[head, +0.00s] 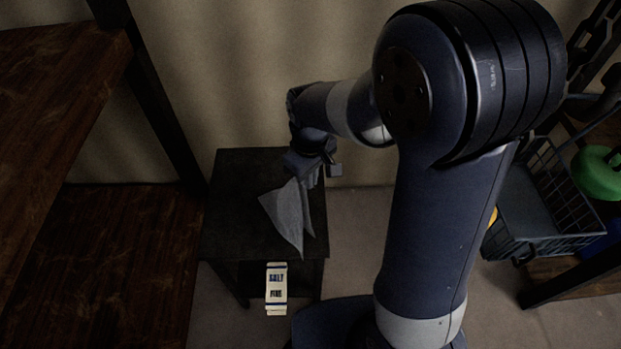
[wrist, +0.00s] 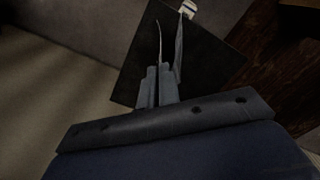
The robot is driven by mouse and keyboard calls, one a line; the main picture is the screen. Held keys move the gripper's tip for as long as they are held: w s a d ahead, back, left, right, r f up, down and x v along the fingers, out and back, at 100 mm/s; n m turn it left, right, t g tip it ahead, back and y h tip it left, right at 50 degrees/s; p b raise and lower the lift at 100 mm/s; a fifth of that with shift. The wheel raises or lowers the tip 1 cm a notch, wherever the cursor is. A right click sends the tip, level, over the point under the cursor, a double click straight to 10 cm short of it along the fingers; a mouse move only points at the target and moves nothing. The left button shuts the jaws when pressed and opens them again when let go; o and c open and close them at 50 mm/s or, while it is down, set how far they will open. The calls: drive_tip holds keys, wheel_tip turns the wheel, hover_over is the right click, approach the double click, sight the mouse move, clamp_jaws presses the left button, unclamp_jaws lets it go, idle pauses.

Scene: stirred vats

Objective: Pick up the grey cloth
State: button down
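The grey cloth (head: 287,212) hangs in loose folds from my gripper (head: 303,172) over a small dark table (head: 232,225) in the head view. In the wrist view the cloth (wrist: 178,48) extends out from between the fingers of my gripper (wrist: 158,75), which are close together on it. Its lower corner hangs near the table's front edge. I cannot tell whether that corner touches the table. The table top also shows in the wrist view (wrist: 210,62).
A white box with dark lettering (head: 276,288) is at the small table's front, below its top. A wooden table (head: 60,80) stands at the left. A dark wire basket (head: 545,205) and a green object (head: 598,172) are at the right. Pale floor (head: 350,225) shows right of the small table.

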wheel_tip(320, 180, up, 19)
drive_tip(key=p, duration=0.3)
drive_tip(key=shift+p, duration=0.35)
